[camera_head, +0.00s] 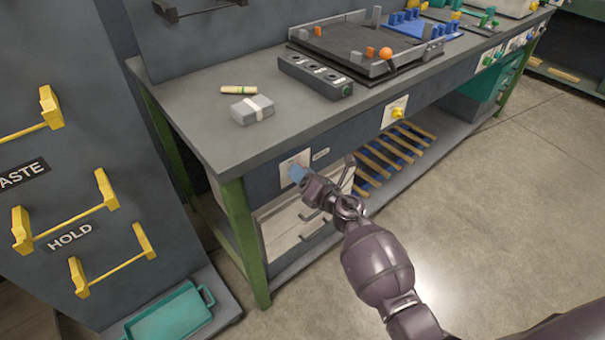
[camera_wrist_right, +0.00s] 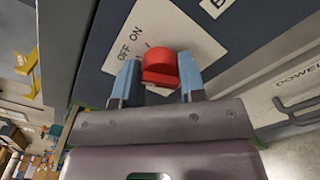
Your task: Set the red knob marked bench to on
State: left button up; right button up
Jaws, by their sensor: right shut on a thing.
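The red knob (camera_wrist_right: 160,66) shows in the right wrist view on a white plate (camera_wrist_right: 195,35) printed OFF and ON. I cannot tell for sure which word it points to. My right gripper (camera_wrist_right: 158,80) has one blue finger on each side of the knob and is shut on it. In the head view the gripper (camera_head: 297,173) is at the same plate (camera_head: 301,158) on the bench's front panel. It hides the knob there. A small label (camera_head: 320,154) sits right of the plate; its text is too small to read. My left gripper is not in view.
A yellow knob (camera_head: 398,113) is further along the bench front (camera_head: 345,133). Pale drawers (camera_head: 290,222) are below my right gripper. A grey block (camera_head: 252,110) and a black switch box (camera_head: 315,76) lie on top. Yellow handles (camera_head: 115,262) stick out at left. Open floor is at right.

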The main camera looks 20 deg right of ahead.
jog(key=shift+r+m+p, duration=0.15)
jog(key=shift+m+p, duration=0.45)
jog(key=shift+m, duration=0.6)
jog(key=shift+m+p, duration=0.45)
jog(key=shift+m, duration=0.75)
jog(key=m+p, duration=0.1)
jog(key=m, duration=0.2)
jog(key=shift+f, duration=0.2)
jog(key=shift+m, duration=0.4)
jog(key=o, duration=0.9)
